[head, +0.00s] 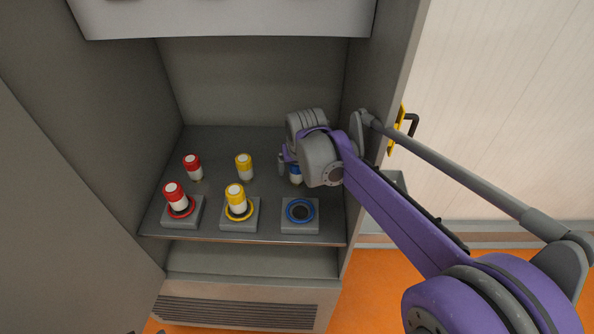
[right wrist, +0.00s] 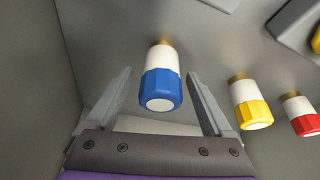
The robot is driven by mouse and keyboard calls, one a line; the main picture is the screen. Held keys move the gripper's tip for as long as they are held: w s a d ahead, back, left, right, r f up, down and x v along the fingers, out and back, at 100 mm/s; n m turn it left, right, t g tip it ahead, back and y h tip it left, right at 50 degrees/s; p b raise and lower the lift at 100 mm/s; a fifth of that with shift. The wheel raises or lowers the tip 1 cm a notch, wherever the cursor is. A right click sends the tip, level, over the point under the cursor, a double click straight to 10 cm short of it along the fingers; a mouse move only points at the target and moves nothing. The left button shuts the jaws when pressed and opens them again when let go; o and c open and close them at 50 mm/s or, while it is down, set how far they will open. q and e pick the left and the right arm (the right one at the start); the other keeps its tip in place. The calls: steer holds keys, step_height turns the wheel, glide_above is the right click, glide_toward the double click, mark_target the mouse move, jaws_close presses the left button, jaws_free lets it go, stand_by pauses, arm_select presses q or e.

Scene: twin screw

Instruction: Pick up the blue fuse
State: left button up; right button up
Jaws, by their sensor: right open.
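The blue fuse (right wrist: 161,82) has a white body and a blue cap. In the right wrist view it stands between the two spread fingers of my right gripper (right wrist: 160,100), with a gap on each side. In the head view only part of the blue fuse (head: 296,174) shows, at the right of the cabinet shelf, partly hidden by my right gripper (head: 286,163). My right gripper is open and holds nothing. My left gripper is not in view.
An empty blue-ringed socket (head: 300,212) sits at the front right of the shelf (head: 215,142). Red and yellow fuses stand in the red-ringed socket (head: 168,213) and yellow-ringed socket (head: 238,222). A loose yellow fuse (head: 244,167) and red fuse (head: 193,167) stand behind. The cabinet's right wall (head: 384,60) is close.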

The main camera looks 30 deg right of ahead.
steer(key=shift+w+f, duration=0.2)
steer(key=shift+f, duration=0.15)
steer(key=shift+s, duration=0.1)
steer(key=shift+c, duration=0.3)
steer(key=c, duration=1.3)
